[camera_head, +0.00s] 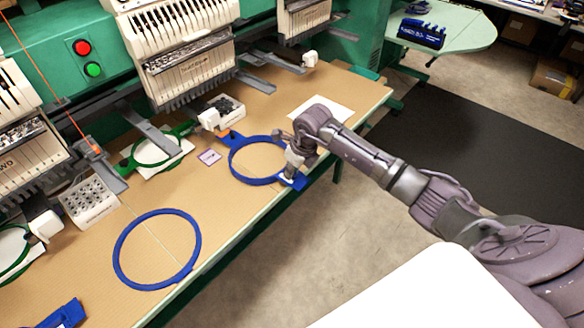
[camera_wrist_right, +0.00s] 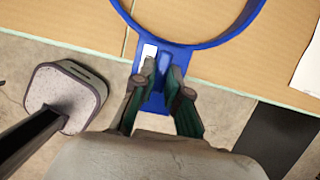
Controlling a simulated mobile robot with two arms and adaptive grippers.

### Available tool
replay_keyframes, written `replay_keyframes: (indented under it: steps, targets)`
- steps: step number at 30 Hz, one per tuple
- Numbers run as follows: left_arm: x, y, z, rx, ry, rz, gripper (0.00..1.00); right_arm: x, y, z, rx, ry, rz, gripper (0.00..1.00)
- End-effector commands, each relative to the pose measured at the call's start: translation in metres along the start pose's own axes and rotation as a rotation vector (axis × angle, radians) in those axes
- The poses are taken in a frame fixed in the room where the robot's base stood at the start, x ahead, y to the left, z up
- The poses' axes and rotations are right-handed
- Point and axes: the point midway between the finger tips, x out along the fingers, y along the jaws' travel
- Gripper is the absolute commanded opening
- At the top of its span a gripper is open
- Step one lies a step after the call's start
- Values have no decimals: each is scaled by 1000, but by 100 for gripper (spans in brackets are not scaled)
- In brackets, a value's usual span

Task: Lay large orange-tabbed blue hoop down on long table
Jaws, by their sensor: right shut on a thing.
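A large blue hoop (camera_head: 232,162) is at the right part of the long table (camera_head: 215,200), near its front edge. A small orange patch shows by its far tab. My right gripper (camera_head: 294,172) is shut on the hoop's near tab. In the right wrist view the fingers (camera_wrist_right: 163,78) pinch the blue tab, and the hoop (camera_wrist_right: 207,43) extends over the tabletop, with the tab past the table edge. I cannot tell whether the hoop touches the table or hangs just above it. My left gripper is not in view.
Another blue hoop (camera_head: 119,263) lies on the table at the left front. Embroidery machines (camera_head: 180,60) line the back, with a green hoop (camera_head: 130,162) below. A white sheet (camera_head: 335,113) lies right of the held hoop.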

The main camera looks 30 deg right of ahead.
Motion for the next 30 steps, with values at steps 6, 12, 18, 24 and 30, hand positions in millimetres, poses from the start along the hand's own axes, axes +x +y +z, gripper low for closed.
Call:
replay_keyframes:
  steps: [6,12,18,24,30]
  targets:
    - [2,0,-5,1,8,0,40,2,0,0,0,-2,-1,0]
    - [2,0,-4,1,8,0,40,2,0,0,0,-2,-1,0]
    - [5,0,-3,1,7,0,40,5,0,-1,-1,-2,-1,0]
    - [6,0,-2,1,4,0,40,6,0,-1,-1,-1,-1,34]
    - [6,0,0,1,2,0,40,6,0,-2,0,-1,0,43]
